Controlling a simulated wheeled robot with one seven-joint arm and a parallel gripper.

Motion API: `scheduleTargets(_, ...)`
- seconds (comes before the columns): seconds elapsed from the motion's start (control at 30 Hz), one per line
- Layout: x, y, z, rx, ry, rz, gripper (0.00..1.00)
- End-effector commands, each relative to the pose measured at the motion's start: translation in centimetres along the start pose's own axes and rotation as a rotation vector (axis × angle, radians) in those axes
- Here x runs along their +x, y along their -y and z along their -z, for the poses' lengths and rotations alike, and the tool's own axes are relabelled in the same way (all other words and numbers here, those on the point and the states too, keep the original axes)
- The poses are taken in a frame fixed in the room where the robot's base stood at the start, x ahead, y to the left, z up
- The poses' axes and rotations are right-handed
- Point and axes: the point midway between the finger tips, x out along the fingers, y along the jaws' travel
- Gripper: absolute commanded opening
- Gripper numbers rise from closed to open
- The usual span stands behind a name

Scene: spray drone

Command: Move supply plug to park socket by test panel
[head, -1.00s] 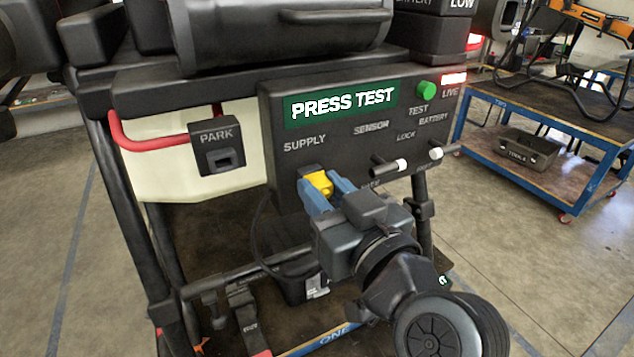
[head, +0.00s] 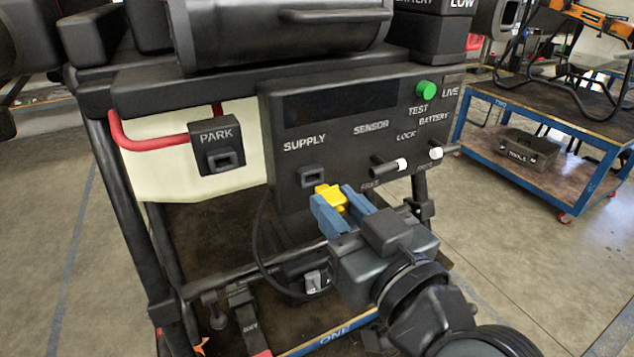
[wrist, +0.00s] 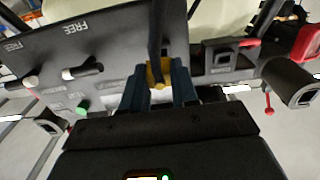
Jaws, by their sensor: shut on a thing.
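My gripper (head: 343,206) is shut on the yellow supply plug (head: 329,197), just in front of and below the SUPPLY socket (head: 312,176). That socket shows empty and the plug is apart from it. The plug also shows between the blue fingers in the wrist view (wrist: 158,74), with a dark cable running up from it. The PARK socket (head: 219,149) is on the left, on the cream tank's front, and is empty. The black test panel (head: 360,115) has an unlit display. Its green TEST button (head: 427,90) is at the upper right.
Two white-tipped lock levers (head: 401,164) stick out from the panel to the right of my gripper. A red pipe (head: 150,144) runs beside the PARK socket. A blue cart (head: 540,130) with a tools bin stands at the right.

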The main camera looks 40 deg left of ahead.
Motion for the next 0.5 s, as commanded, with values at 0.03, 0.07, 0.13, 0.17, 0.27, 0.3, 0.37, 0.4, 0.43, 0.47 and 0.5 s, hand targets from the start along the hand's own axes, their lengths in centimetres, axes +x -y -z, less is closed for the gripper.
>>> scheduleTargets(0.03,-0.2,0.0,0.0,0.000,0.000,0.000,0.00)
scheduleTargets(0.07,-0.3,0.0,0.0,0.000,0.000,-0.001,0.00)
scheduleTargets(0.13,-0.6,-0.1,0.0,0.000,0.000,-0.001,0.00)
scheduleTargets(0.17,-0.7,-0.1,0.0,0.000,0.000,-0.001,0.00)
scheduleTargets(0.27,-1.1,-0.1,0.0,0.000,0.000,-0.001,0.00)
scheduleTargets(0.3,-1.2,0.0,0.0,0.000,0.000,-0.001,0.00)
scheduleTargets(0.37,-1.4,0.0,0.0,0.001,0.000,-0.001,0.00)
scheduleTargets(0.4,-1.5,0.0,0.0,0.001,0.000,-0.001,0.00)
scheduleTargets(0.43,-1.6,0.0,0.0,0.001,0.000,-0.001,0.00)
scheduleTargets(0.47,-1.8,0.0,0.0,0.001,0.000,-0.001,0.00)
scheduleTargets(0.5,-1.9,0.0,0.0,0.001,0.000,-0.001,0.00)
